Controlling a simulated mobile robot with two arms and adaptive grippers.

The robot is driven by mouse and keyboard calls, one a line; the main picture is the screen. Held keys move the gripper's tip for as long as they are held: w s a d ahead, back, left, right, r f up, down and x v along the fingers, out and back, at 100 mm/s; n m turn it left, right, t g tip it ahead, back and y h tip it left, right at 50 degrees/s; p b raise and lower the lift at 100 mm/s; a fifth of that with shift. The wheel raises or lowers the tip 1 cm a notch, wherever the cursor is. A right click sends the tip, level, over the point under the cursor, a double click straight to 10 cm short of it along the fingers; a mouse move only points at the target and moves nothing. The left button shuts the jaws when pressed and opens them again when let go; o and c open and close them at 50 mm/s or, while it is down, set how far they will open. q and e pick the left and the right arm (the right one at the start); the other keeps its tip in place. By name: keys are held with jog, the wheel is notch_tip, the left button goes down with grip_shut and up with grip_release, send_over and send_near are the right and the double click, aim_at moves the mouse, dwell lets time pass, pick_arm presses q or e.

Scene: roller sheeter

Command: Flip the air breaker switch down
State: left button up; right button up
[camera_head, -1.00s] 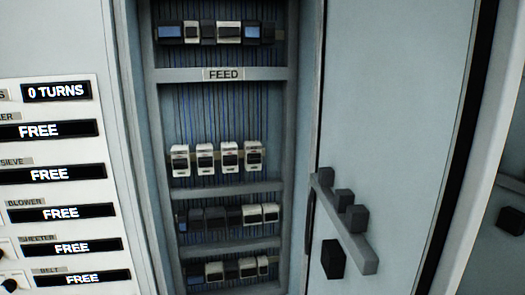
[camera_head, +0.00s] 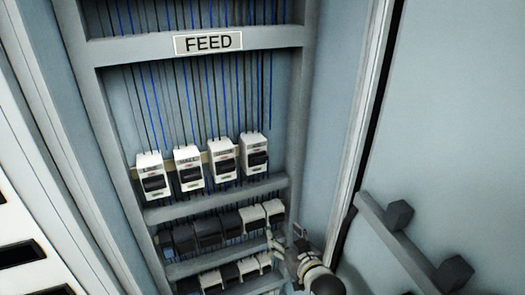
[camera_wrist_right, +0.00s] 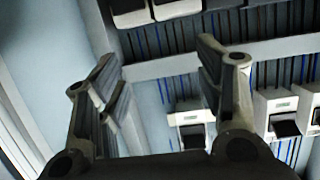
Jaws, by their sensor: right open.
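A row of white breakers with black switches sits under the FEED label plate (camera_head: 208,43) in the head view. They are the far-left breaker (camera_head: 152,176), the second (camera_head: 188,168), the third (camera_head: 222,159) and the far-right one (camera_head: 254,154). Their small labels are too blurred to tell surely which is the air breaker. My right gripper (camera_head: 284,240) is below and right of the far-right breaker, apart from it. In the right wrist view its fingers (camera_wrist_right: 158,54) are spread with nothing between them; white breakers (camera_wrist_right: 285,112) show beyond. My left gripper is not in view.
A lower row of dark and white breakers (camera_head: 207,230) lies close to my right gripper, with another row (camera_head: 228,275) beneath. Grey crossbars (camera_head: 225,200) separate the rows. The open cabinet door (camera_head: 450,130) with its handle bar (camera_head: 385,228) stands at the right.

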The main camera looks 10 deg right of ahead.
notch_tip(320, 180, up, 19)
jog(key=a+t+y+p, duration=0.1)
jog(key=a+t+y, duration=0.1)
jog(key=t, duration=0.1)
jog(key=p, duration=0.2)
send_near(262, 160)
jog(key=x, duration=0.3)
jog(key=shift+n, duration=0.4)
jog(key=p+x, duration=0.1)
jog(key=x, duration=0.3)
jog(key=shift+a+r+p, duration=0.1)
jog(key=shift+p, duration=0.25)
jog(key=shift+x, duration=0.75)
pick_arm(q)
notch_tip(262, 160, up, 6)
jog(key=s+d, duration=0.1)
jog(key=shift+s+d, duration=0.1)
pick_arm(e)
jog(key=c, duration=1)
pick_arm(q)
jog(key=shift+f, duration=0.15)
